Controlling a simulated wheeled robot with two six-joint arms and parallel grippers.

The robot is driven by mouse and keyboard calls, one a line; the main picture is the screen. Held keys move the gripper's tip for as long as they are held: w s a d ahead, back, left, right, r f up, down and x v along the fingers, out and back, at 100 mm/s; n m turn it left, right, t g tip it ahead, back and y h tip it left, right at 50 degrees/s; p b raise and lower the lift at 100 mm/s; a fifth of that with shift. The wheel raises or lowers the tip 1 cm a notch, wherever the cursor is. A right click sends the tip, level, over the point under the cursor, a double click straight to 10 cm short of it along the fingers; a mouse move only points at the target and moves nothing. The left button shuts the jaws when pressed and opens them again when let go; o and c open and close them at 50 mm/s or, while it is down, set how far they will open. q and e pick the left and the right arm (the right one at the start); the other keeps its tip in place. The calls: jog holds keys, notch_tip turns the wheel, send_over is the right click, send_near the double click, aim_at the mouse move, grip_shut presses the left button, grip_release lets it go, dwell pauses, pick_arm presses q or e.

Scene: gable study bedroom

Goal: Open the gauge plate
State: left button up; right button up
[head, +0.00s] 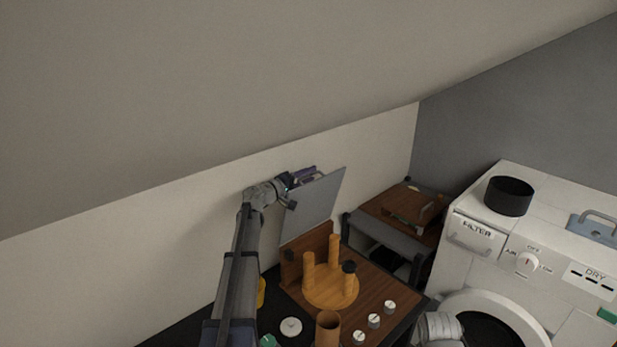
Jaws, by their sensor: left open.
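A flat grey plate (312,208), which I take to be the gauge plate, stands steeply tilted above the back of a wooden panel unit (378,290). A small upright wooden board (310,250) shows below it. My left gripper (312,173) is open at the plate's upper left edge, partly behind it. I cannot tell whether the fingers touch the plate. My left arm reaches up along the left of the unit. My right gripper is not in view; only a pale piece of my right arm shows at the bottom.
On the unit are a round wooden piece with upright pegs (328,288) and several white knobs (374,321). A wooden cylinder (328,327) stands in front. A white machine (480,207) with a black cup (509,196) is at right. The sloped ceiling hangs low above.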

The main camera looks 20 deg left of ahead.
pick_arm(q)
jog(key=v, duration=0.7)
jog(key=shift+s, duration=0.35)
jog(key=shift+a, duration=0.2)
